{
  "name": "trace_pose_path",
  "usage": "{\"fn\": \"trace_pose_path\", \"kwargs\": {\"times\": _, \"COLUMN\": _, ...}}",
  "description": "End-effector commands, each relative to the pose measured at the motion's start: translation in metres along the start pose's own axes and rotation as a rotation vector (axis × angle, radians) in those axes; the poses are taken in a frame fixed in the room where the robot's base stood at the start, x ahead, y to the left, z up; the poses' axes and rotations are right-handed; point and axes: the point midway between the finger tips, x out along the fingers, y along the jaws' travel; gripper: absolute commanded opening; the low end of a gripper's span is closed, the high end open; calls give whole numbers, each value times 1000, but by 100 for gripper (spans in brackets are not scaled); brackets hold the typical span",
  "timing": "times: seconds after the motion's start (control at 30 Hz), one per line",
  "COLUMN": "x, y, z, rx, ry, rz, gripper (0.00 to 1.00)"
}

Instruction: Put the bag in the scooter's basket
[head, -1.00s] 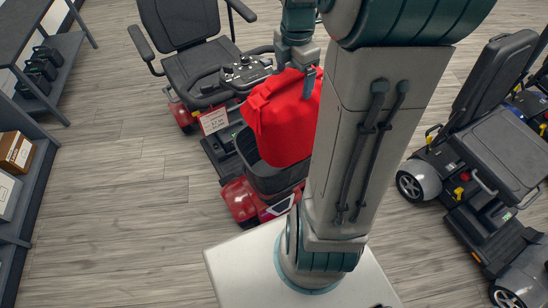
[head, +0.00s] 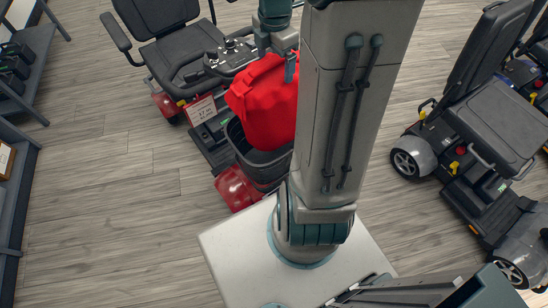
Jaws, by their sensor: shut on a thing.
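The red bag (head: 266,105) hangs from my gripper (head: 283,62), which is shut on its top. The bag is over the dark basket (head: 258,167) at the front of the red scooter (head: 238,188). Its lower part seems to be within the basket's rim, but I cannot tell whether it touches the basket floor. My arm hides the right side of the bag and part of the basket. The fingertips are partly hidden against the bag.
The scooter's control panel (head: 232,54) and black seat (head: 185,55) are behind the basket, with a price tag (head: 201,110) at its left. Another scooter (head: 478,150) stands at the right. Dark shelves (head: 25,160) line the left. Bare floor (head: 110,210) lies between.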

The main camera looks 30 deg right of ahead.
Motion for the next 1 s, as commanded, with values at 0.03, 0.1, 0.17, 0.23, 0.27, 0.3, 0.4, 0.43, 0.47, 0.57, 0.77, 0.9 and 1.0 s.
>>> {"fn": "trace_pose_path", "kwargs": {"times": 0.03, "x": 13, "y": 0, "z": 0, "rx": 1, "ry": -1, "rz": 1, "gripper": 40}}
{"fn": "trace_pose_path", "kwargs": {"times": 0.1, "x": 29, "y": 0, "z": 1, "rx": 2, "ry": 0, "rz": 0, "gripper": 40}}
{"fn": "trace_pose_path", "kwargs": {"times": 0.17, "x": 40, "y": 0, "z": 1, "rx": 2, "ry": 0, "rz": 0, "gripper": 40}}
{"fn": "trace_pose_path", "kwargs": {"times": 0.23, "x": 58, "y": 0, "z": 1, "rx": 2, "ry": 0, "rz": -1, "gripper": 39}}
{"fn": "trace_pose_path", "kwargs": {"times": 0.27, "x": 64, "y": 0, "z": 1, "rx": 2, "ry": 0, "rz": 0, "gripper": 39}}
{"fn": "trace_pose_path", "kwargs": {"times": 0.3, "x": 70, "y": 0, "z": 1, "rx": 2, "ry": -1, "rz": 0, "gripper": 39}}
{"fn": "trace_pose_path", "kwargs": {"times": 0.4, "x": 84, "y": 0, "z": 1, "rx": 2, "ry": -1, "rz": 1, "gripper": 39}}
{"fn": "trace_pose_path", "kwargs": {"times": 0.43, "x": 87, "y": 0, "z": 1, "rx": 2, "ry": -1, "rz": 1, "gripper": 39}}
{"fn": "trace_pose_path", "kwargs": {"times": 0.47, "x": 89, "y": 0, "z": 1, "rx": 2, "ry": -1, "rz": 1, "gripper": 39}}
{"fn": "trace_pose_path", "kwargs": {"times": 0.57, "x": 99, "y": 0, "z": 1, "rx": 2, "ry": 0, "rz": 0, "gripper": 39}}
{"fn": "trace_pose_path", "kwargs": {"times": 0.77, "x": 135, "y": 0, "z": 0, "rx": 1, "ry": 1, "rz": -2, "gripper": 39}}
{"fn": "trace_pose_path", "kwargs": {"times": 0.9, "x": 151, "y": 0, "z": 0, "rx": 1, "ry": 0, "rz": 1, "gripper": 39}}
{"fn": "trace_pose_path", "kwargs": {"times": 1.0, "x": 161, "y": 0, "z": 0, "rx": 1, "ry": 0, "rz": 1, "gripper": 39}}
